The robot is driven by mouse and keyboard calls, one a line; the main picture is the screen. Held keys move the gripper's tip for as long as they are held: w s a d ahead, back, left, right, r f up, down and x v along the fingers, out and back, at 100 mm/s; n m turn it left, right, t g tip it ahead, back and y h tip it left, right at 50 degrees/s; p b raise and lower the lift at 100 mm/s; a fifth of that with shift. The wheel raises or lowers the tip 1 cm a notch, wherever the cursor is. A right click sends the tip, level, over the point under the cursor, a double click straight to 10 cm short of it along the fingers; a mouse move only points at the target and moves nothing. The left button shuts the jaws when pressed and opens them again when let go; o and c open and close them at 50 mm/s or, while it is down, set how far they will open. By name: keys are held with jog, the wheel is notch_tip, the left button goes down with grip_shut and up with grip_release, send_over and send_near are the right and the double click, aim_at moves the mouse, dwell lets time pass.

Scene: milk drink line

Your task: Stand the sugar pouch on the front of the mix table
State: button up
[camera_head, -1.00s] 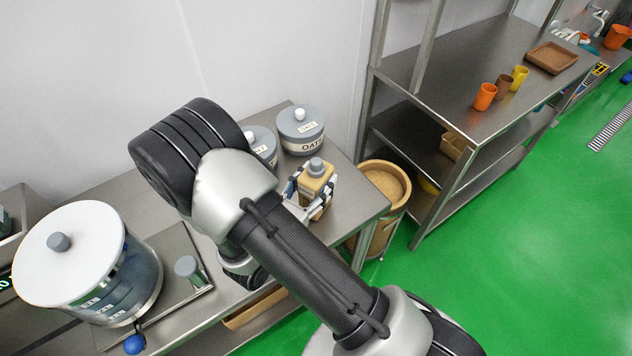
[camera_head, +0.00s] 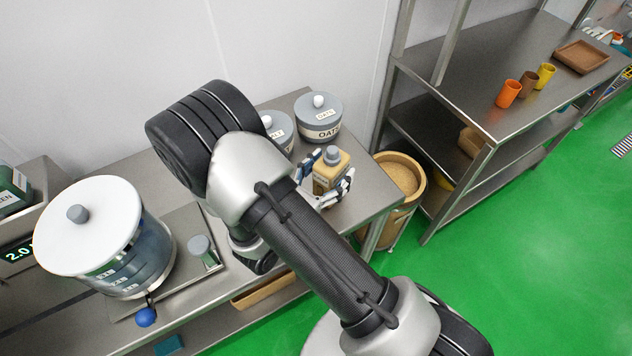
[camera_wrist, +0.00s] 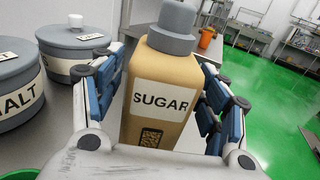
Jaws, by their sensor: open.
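The sugar pouch (camera_wrist: 158,92) is a tan, box-like pack with a grey cap and a white SUGAR label. It stands upright on the steel mix table (camera_head: 370,190), near its right end, in the head view (camera_head: 325,178). My gripper (camera_wrist: 168,105) is open, with one blue-padded finger on each side of the pouch. In the head view my gripper (camera_head: 330,182) is partly hidden behind the pouch and my arm. The pouch's base is hidden.
Grey lidded tubs, one marked OATS (camera_head: 319,118) and one marked MALT (camera_wrist: 18,85), stand behind the pouch. A clear drum with a white lid (camera_head: 103,235) is at the left. A tan bin (camera_head: 400,185) and a steel shelf (camera_head: 470,85) stand to the right.

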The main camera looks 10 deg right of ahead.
jog(key=p+v, duration=0.2)
jog(key=v, duration=0.9)
jog(key=s+d+r+m+g+y, duration=0.3)
jog(key=s+d+r+m+g, duration=0.5)
jog(key=d+r+m+g, duration=0.45)
jog(key=s+a+r+m+t+y, duration=0.3)
jog(key=s+r+m+t+y, duration=0.2)
jog(key=r+m+y, duration=0.4)
jog(key=s+m+y, duration=0.1)
jog(key=m, duration=0.3)
jog(key=shift+a+t+y, duration=0.3)
jog(key=shift+t+y, duration=0.05)
jog(key=shift+y, duration=0.05)
